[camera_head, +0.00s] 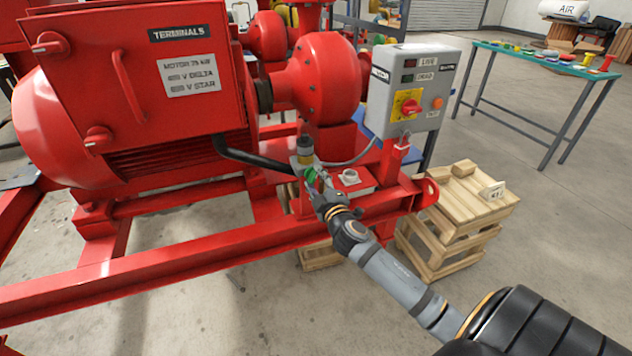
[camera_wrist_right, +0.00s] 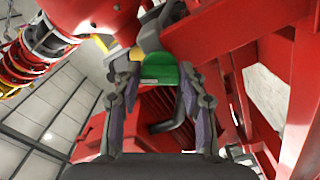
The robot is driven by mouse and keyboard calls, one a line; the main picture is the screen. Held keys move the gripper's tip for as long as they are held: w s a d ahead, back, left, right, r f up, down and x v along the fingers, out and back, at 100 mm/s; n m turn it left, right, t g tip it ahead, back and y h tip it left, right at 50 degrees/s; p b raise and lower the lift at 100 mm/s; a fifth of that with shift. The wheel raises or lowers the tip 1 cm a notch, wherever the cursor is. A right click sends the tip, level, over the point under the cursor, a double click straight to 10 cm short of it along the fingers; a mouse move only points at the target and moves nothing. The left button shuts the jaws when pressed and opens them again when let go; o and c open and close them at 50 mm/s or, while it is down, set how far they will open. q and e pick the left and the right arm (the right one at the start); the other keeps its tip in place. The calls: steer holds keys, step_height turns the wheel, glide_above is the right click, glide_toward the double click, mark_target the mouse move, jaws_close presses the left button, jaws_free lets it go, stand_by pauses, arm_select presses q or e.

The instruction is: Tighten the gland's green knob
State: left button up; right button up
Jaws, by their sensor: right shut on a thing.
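The green knob (camera_wrist_right: 160,72) sits between the two fingers of my right gripper (camera_wrist_right: 158,88) in the right wrist view. The fingers are shut on it, one on each side. In the head view the knob (camera_head: 311,178) shows as a small green patch, mostly hidden by my right gripper (camera_head: 316,184). The gland body (camera_head: 303,160) is a grey fitting just behind the knob, beside the red skid rail. My left gripper is not in view.
A black cable (camera_head: 255,157) runs from the red terminal box (camera_head: 140,75) towards the gland. A grey control box (camera_head: 410,90) stands to the right. A red skid rail (camera_head: 200,250) runs below my arm. A wooden crate (camera_head: 460,215) stands on the floor at right.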

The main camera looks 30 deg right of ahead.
steer(key=shift+f, duration=0.1)
steer(key=o, duration=1.1)
steer(key=shift+o, duration=0.2)
steer(key=shift+s+a, duration=0.1)
steer(key=shift+s, duration=0.25)
steer(key=v, duration=1.1)
steer(key=shift+s, duration=0.2)
steer(key=shift+a, duration=0.1)
